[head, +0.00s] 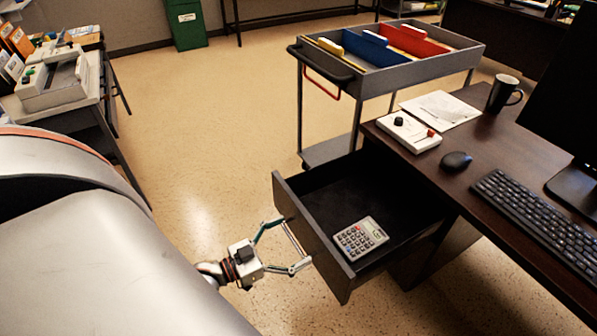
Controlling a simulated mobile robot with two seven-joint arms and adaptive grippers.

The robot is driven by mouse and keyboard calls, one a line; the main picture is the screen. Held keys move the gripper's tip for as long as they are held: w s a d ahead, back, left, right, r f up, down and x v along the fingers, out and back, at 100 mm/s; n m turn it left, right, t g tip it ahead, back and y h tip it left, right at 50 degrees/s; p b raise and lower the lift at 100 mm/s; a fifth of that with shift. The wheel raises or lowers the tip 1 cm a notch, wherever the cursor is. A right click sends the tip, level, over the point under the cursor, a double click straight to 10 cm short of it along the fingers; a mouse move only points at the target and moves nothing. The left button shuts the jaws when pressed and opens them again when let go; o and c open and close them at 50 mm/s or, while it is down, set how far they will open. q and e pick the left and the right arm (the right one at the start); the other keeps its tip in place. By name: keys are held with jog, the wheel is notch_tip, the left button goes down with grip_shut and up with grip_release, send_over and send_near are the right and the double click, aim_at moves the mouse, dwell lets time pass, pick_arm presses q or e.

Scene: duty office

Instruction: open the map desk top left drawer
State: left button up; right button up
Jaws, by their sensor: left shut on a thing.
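The top left drawer (307,238) of the dark wooden desk (516,151) is pulled well out, and its dark inside shows. A grey calculator (360,239) lies in it. My left gripper (290,243) is at the outer side of the drawer front, shut on the drawer's handle (296,240), a thin bar. Its two fingers reach the bar from above and below in the picture. My right gripper is not in the view.
A grey cart (372,85) with coloured folders stands behind the drawer. The desktop holds a white device (408,131), paper, a black mug (504,93), a mouse (456,161) and a keyboard (540,221). Open floor (200,150) lies left of the drawer.

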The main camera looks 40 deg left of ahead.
pick_arm(q)
jog(key=shift+s+f, duration=0.1)
jog(key=shift+f, duration=0.05)
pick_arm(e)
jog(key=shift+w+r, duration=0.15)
pick_arm(q)
jog(key=o, duration=1.2)
jog(key=shift+o, duration=0.2)
jog(key=v, duration=1.2)
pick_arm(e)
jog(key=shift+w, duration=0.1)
pick_arm(q)
jog(key=shift+d, duration=0.1)
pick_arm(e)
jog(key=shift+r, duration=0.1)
pick_arm(q)
jog(key=d+g+y+p, duration=0.3)
jog(key=d+g+p, duration=0.3)
jog(key=d, duration=1.2)
jog(key=shift+s+f+g+y+p, duration=0.2)
jog(key=shift+s+g+y+p, duration=0.15)
jog(key=shift+p, duration=0.3)
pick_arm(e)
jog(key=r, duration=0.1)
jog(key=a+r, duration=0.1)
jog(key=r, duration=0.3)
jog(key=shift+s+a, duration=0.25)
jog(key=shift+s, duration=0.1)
